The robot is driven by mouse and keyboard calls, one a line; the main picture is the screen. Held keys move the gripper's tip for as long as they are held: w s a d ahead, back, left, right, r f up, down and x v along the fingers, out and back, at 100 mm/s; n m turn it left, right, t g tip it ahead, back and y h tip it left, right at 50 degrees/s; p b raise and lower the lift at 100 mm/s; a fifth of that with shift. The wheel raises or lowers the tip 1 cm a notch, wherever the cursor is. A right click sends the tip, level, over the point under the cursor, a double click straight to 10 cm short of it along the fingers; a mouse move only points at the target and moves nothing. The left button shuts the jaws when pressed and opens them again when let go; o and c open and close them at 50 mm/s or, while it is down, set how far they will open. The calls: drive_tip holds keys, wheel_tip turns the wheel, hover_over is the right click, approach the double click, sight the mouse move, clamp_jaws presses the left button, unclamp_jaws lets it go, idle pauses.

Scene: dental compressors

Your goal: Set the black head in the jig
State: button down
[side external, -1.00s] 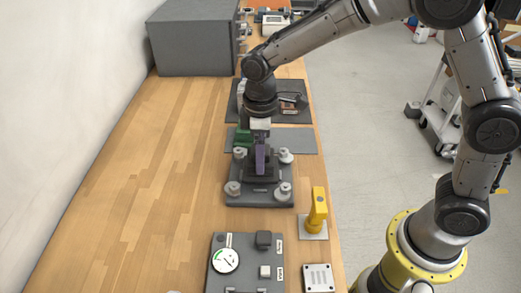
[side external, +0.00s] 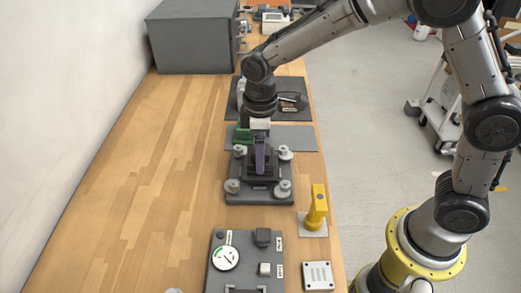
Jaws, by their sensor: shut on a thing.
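The jig (side external: 260,196) is a dark grey plate on the wooden bench with a round light-grey clamp or post near each corner. The black head (side external: 262,170) is a dark ribbed block at the middle of the jig, between the corner posts. The arm and fingers hide part of the head's top and back. I cannot tell whether the head rests fully on the jig.
A yellow upright device (side external: 317,207) stands to the right of the jig. A panel with a round gauge (side external: 226,258) lies in front, beside a small plate with holes (side external: 317,276). A green part (side external: 242,136) and a grey mat (side external: 290,138) lie behind. The bench's left side is clear.

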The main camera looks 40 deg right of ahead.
drive_tip(key=shift+f, duration=0.6)
idle(1.7)
drive_tip(key=shift+c, duration=0.2)
unclamp_jaws()
drive_tip(key=shift+o, duration=0.2)
drive_tip(key=shift+f, duration=0.15)
drive_tip(key=shift+r, duration=3.6)
drive_tip(key=shift+d, duration=0.1)
